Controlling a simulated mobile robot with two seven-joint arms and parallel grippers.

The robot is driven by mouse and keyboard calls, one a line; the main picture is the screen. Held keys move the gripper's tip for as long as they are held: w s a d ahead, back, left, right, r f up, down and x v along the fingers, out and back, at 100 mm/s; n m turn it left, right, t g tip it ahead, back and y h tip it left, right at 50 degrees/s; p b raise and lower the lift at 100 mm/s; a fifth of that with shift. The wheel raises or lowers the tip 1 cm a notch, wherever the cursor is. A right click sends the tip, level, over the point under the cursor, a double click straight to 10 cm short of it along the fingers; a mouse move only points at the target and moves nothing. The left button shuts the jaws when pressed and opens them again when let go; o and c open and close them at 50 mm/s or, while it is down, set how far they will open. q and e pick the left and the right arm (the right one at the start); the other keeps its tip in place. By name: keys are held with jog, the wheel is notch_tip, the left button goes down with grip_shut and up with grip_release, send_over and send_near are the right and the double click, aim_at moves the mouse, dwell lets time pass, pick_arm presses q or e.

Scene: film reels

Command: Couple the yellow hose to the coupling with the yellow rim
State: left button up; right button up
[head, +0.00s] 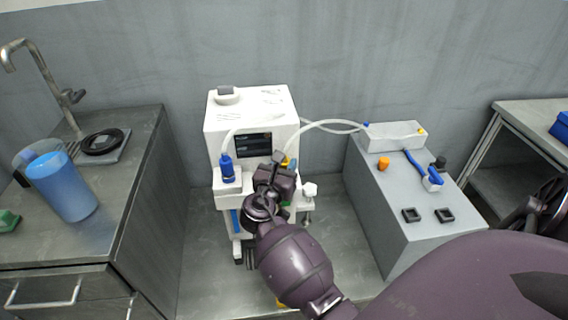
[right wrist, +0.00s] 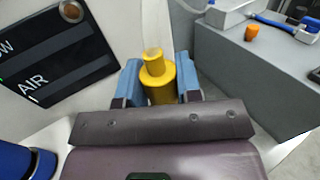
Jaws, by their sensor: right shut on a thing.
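My right gripper (head: 281,166) is at the front of the white machine (head: 222,118), to the right of its screen. In the right wrist view, its blue finger pads (right wrist: 158,88) are shut on the yellow hose's yellow plug (right wrist: 155,76), one pad on each side. A little yellow shows beside the gripper in the head view, and a pale hose (head: 322,124) arches from there to the box at right. The gripper hides the area below the plug, and I cannot make out the coupling with the yellow rim. My left gripper is not in view.
A blue plug (head: 227,168) stands on the machine's left front. The grey cabinet (head: 392,226) at right bears an orange knob (head: 383,163), a blue-handled valve (head: 421,168) and black square parts. A blue cup (head: 62,186) stands on the left counter (head: 128,150).

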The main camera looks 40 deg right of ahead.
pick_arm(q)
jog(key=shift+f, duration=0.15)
pick_arm(e)
jog(key=shift+f, duration=0.3)
jog(key=o, duration=0.6)
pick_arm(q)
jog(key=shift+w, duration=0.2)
pick_arm(e)
jog(key=shift+o, duration=0.2)
jog(key=shift+r, duration=0.1)
jog(key=shift+v, duration=1.2)
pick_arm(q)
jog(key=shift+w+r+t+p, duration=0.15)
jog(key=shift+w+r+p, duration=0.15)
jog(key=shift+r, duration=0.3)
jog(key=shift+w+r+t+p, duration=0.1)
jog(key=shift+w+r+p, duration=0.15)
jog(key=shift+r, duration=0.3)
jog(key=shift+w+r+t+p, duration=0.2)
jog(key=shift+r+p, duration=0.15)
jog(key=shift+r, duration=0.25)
pick_arm(e)
jog(key=v, duration=0.8)
jog(key=shift+s+a, duration=0.15)
jog(key=shift+a, duration=0.1)
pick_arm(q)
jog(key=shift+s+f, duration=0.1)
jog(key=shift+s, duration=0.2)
